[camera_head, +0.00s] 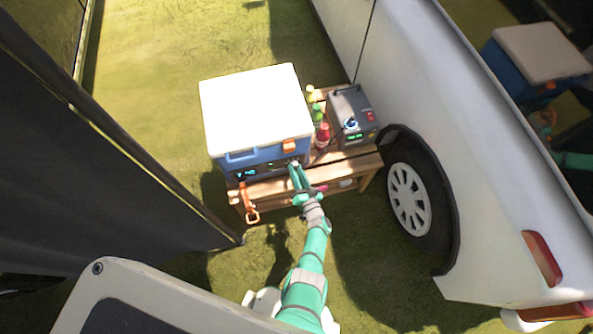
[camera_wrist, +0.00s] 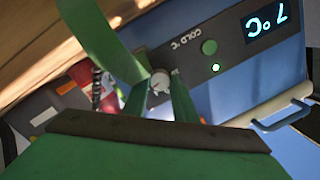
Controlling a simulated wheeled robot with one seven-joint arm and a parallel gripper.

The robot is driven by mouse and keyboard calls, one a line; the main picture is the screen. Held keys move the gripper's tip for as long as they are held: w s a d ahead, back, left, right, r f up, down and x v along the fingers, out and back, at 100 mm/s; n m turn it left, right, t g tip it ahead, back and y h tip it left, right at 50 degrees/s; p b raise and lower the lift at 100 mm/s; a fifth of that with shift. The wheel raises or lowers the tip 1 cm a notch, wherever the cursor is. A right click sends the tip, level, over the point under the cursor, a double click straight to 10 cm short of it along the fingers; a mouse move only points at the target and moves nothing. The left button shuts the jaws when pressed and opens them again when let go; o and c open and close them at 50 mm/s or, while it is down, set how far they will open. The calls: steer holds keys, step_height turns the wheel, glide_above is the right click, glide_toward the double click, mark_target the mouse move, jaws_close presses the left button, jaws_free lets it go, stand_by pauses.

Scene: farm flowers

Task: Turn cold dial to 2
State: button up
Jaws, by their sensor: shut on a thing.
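The cold dial (camera_wrist: 160,80) is a small pale round knob on the dark panel of a blue cooler (camera_head: 222,145) with a white lid. It sits near the "COLD °C" label, which appears upside down in the wrist view. My gripper (camera_wrist: 160,84) has its two green fingertips on either side of the dial, shut on it. In the head view my gripper (camera_head: 296,168) is at the right end of the cooler's front panel and hides the dial. The lit display (camera_wrist: 266,27) is upside down and seems to read 7 °C.
The cooler stands on a wooden table (camera_head: 270,192). Right of it are bottles (camera_head: 322,133) and a grey box (camera_head: 350,112) with a lit display. An orange strap (camera_head: 250,208) hangs at the front left. A white vehicle (camera_head: 400,70) stands close on the right.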

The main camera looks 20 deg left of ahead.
steer(key=o, duration=1)
steer(key=shift+o, duration=0.2)
steer(key=shift+s+d, duration=0.1)
steer(key=v, duration=1)
steer(key=shift+s+d, duration=0.15)
steer(key=shift+s, duration=0.15)
steer(key=shift+s, duration=0.1)
steer(key=s+d+r+m+t+h, duration=0.1)
steer(key=s+d+r+t+h, duration=0.15)
steer(key=s+r+h, duration=0.4)
steer(key=s+d+r+t+h, duration=0.2)
steer(key=s+d+r+h, duration=0.1)
steer(key=s+r, duration=0.7)
steer(key=s+d+r+g+h, duration=0.1)
steer(key=s+r, duration=0.4)
steer(key=r, duration=0.5)
steer(key=s+d+r+g+h, duration=0.1)
steer(key=s+d+r, duration=0.2)
steer(key=r, duration=0.7)
steer(key=shift+s+n, duration=0.3)
steer(key=shift+s, duration=0.9)
